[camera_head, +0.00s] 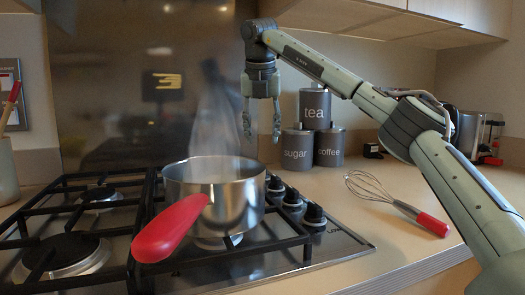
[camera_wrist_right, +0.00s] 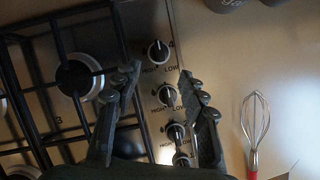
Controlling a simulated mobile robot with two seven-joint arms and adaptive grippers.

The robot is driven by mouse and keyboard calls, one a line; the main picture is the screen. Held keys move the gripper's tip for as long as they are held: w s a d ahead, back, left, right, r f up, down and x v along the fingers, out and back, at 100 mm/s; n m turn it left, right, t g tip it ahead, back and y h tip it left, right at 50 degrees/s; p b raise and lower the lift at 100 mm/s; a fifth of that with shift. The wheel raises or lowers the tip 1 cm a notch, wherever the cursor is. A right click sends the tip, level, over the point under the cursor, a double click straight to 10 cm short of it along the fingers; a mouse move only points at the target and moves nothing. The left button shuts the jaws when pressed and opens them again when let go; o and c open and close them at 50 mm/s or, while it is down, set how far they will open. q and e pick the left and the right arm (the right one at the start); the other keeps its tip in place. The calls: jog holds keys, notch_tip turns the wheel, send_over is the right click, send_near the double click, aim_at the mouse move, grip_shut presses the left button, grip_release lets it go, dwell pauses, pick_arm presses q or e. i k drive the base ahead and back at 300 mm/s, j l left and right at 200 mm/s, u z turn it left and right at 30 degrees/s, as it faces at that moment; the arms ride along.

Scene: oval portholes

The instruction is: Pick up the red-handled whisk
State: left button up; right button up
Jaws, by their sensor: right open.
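The whisk (camera_head: 392,201) lies on the wooden counter at the right of the head view, its wire loops to the left and its red handle toward the front right. In the right wrist view the whisk (camera_wrist_right: 254,125) lies at the right, with the red handle cut off by the lower edge. My right gripper (camera_head: 261,138) points down above the back right of the stove, left of the whisk and apart from it. In the wrist view its fingers (camera_wrist_right: 160,85) are spread with nothing between them, over the stove knobs. My left gripper is not in view.
A steaming steel pot (camera_head: 233,209) with a red handle stands on the gas stove (camera_head: 105,235). Grey canisters (camera_head: 298,148) stand at the back of the counter, and a toaster (camera_head: 471,132) is at the back right. The counter around the whisk is clear.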

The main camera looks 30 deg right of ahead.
aim_at(434, 225)
jog(key=k, duration=1.5)
